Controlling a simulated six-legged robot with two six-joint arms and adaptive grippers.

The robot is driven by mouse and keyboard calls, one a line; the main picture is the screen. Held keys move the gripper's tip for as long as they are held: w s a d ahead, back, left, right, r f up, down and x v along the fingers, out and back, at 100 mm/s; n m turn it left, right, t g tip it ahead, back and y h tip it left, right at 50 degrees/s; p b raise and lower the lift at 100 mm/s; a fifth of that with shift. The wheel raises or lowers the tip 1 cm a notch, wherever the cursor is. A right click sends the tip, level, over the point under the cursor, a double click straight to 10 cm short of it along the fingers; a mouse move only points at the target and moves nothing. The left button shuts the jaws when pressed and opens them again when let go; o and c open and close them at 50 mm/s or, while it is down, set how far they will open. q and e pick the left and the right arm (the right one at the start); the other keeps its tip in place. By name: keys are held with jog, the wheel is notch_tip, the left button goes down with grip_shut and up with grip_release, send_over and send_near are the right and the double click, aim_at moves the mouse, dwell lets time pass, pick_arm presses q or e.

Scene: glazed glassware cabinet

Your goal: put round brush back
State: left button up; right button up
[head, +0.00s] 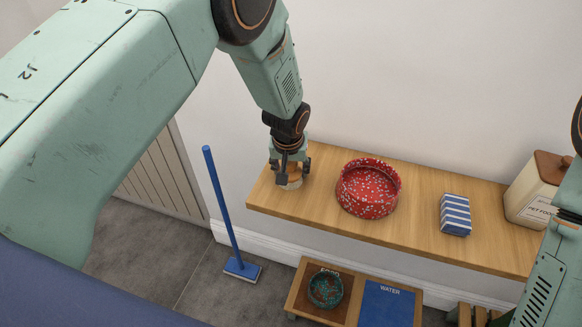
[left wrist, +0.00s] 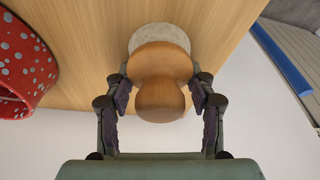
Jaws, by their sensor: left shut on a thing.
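The round brush (left wrist: 160,85) has a wooden knob handle and a pale round bristle head. It also shows in the head view (head: 291,184), at the left end of the wooden shelf (head: 325,210). My left gripper (head: 290,172) comes down over it from above. In the left wrist view my left gripper's fingers (left wrist: 160,92) are on both sides of the handle, shut on it. The bristle end is at the shelf top; I cannot tell whether it touches. My right gripper is out of view; only part of my right arm shows at the right edge.
On the shelf are a red speckled pet bed or bowl (head: 369,188), a blue-and-white striped box (head: 455,215) and a cream canister (head: 534,188). Below stand a blue broom (head: 225,215) and a wooden feeding tray (head: 300,296) with a dark bowl (head: 325,288) and a blue WATER panel (head: 387,305).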

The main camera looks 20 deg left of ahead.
pick_arm(q)
jog(key=o, duration=0.8)
jog(key=shift+a, duration=0.1)
jog(key=shift+o, duration=1.1)
jog(key=shift+r, duration=0.15)
jog(key=p+v, duration=0.2)
jog(key=v, duration=1)
